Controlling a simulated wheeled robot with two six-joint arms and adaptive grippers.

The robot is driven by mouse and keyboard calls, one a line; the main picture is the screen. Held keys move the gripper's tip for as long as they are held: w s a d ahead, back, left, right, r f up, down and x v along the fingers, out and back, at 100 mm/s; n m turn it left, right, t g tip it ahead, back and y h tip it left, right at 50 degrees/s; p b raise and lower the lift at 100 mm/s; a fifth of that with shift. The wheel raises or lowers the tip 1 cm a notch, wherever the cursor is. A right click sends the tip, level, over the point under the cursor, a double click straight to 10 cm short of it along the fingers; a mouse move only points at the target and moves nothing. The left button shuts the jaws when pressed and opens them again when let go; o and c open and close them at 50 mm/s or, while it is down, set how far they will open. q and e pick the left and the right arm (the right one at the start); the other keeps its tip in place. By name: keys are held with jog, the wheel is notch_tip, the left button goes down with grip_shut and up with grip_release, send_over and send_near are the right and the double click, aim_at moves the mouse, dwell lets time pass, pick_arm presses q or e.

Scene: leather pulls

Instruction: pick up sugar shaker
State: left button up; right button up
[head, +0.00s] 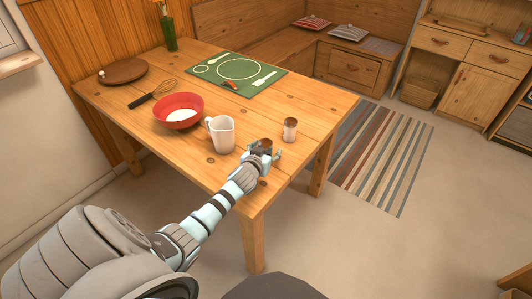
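A small shaker with a pale body and brown lid (290,131) stands upright on the wooden table near its right edge. My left gripper (268,152) is over the table's near right corner, just left of and nearer than this shaker, apart from it. A second brown-topped thing (266,144) shows between or just behind its fingers; its lower part is hidden. I cannot tell which of the two is the sugar shaker, or whether the fingers touch the brown-topped thing. My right gripper is not in view.
A white mug (221,135) stands close left of my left gripper. A red bowl (178,111), a whisk (153,93), a round wooden board (123,71), a green placemat (238,75) and a green vase (168,33) are farther back. The table (318,108) is bare behind the shaker.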

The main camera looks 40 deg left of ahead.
pick_arm(q)
jog(key=shift+s+r, duration=0.1)
jog(key=c, duration=1.3)
jog(key=shift+c, duration=0.2)
jog(key=shift+r, duration=0.1)
